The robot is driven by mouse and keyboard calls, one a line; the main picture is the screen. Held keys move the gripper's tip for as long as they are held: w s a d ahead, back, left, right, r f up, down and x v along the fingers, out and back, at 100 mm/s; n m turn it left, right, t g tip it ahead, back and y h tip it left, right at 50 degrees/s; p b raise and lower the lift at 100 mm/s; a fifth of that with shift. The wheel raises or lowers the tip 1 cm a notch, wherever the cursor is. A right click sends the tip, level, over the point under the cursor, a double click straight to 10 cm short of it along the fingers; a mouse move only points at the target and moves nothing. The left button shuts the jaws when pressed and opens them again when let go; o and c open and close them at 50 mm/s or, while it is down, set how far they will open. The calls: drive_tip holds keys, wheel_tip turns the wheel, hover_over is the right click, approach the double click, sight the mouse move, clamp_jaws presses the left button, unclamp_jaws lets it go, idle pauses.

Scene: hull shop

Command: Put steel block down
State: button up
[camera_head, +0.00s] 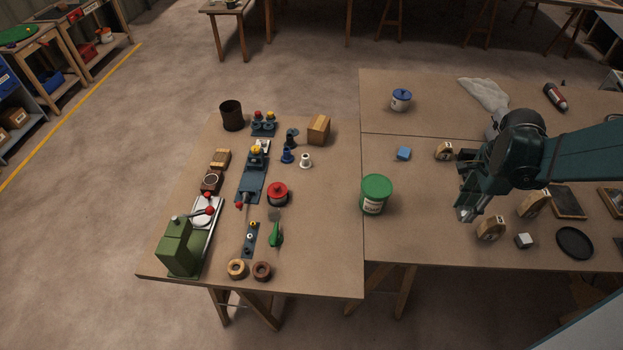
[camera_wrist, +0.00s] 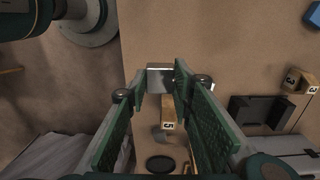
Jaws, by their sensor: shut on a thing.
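My gripper (camera_head: 466,208) is shut and hangs above the right table, to the right of the green can. In the wrist view, the fingertips (camera_wrist: 160,78) hold a grey metallic block, the steel block (camera_wrist: 160,80), between them. In the head view, only a small shiny part of it shows at the fingertips. The block appears to be above the table top, clear of other things; the exact height is hard to tell.
A green-lidded can (camera_head: 376,194) stands left of my gripper. A numbered wooden block (camera_head: 490,229), a pale grey cube (camera_head: 524,241) and a black disc (camera_head: 575,243) lie to the right. A blue block (camera_head: 404,154) lies behind. The table (camera_head: 425,235) is bare at the front left.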

drive_tip(key=shift+w+a+r, duration=0.1)
drive_tip(key=shift+a+r, duration=0.1)
drive_tip(key=shift+r, duration=0.35)
drive_tip(key=shift+w+a+r, duration=0.1)
drive_tip(key=shift+a+r, duration=0.1)
drive_tip(key=shift+r, duration=0.3)
drive_tip(key=w+a, duration=0.2)
drive_tip(key=a, duration=0.5)
drive_tip(key=w+a, duration=0.3)
drive_tip(key=a, duration=0.3)
drive_tip(key=w+a, duration=0.2)
drive_tip(key=a, duration=0.5)
drive_tip(key=shift+w+a, duration=0.3)
drive_tip(key=shift+w, duration=0.1)
drive_tip(key=a, duration=1.6)
drive_tip(key=shift+w+f, duration=0.2)
drive_tip(key=shift+f, duration=2.4)
drive_tip(key=shift+f+b, duration=0.45)
drive_tip(key=shift+f, duration=2.65)
